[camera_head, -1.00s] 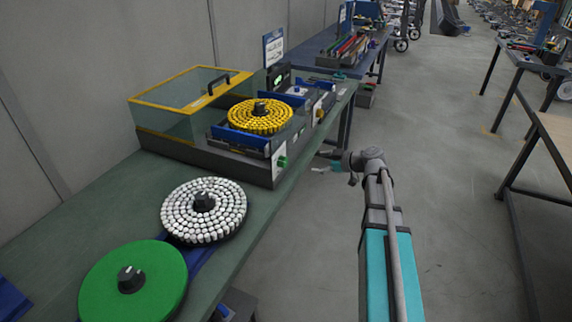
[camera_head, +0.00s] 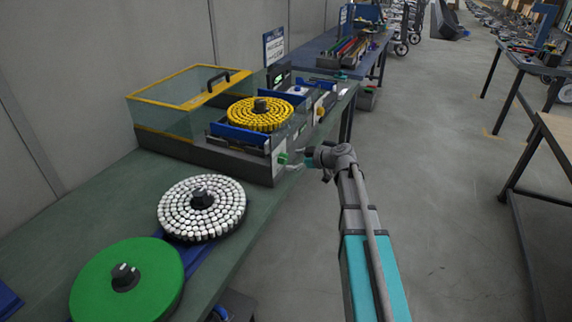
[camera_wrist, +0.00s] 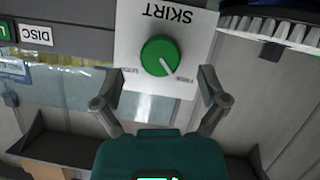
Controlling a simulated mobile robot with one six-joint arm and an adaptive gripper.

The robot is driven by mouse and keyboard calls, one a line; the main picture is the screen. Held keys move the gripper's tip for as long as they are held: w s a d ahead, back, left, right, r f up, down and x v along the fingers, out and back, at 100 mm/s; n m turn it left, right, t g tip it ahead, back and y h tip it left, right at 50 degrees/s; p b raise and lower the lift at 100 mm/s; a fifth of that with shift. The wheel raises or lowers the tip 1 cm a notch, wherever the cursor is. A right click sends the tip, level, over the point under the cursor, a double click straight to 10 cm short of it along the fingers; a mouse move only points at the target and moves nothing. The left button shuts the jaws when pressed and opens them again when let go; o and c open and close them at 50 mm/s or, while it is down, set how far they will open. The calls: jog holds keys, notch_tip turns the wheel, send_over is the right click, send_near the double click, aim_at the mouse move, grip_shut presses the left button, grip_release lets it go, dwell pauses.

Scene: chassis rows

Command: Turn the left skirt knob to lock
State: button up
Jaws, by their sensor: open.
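The green skirt knob (camera_wrist: 158,56) sits on a white plate (camera_wrist: 187,20) marked "SKIRT", which appears upside down in the wrist view. A pale pointer line on the knob points down and right in that view. In the head view the knob (camera_head: 282,158) is on the front right face of the machine. My gripper (camera_wrist: 160,88) is open, its two fingers on either side of the lower plate, with the knob ahead between them. I cannot tell whether a finger touches the plate. In the head view my gripper (camera_head: 299,160) is just right of the knob.
The machine has a clear yellow-framed cover (camera_head: 180,98) and a disc of yellow pieces (camera_head: 260,118). A yellow knob (camera_head: 319,113) is further along its front. A white-piece disc (camera_head: 226,207) and a green disc (camera_head: 150,270) lie nearer on the bench.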

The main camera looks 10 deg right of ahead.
aim_at(286, 160)
jog(key=shift+b+x, duration=0.45)
jog(key=shift+x, duration=1.35)
jog(key=c, duration=1.1)
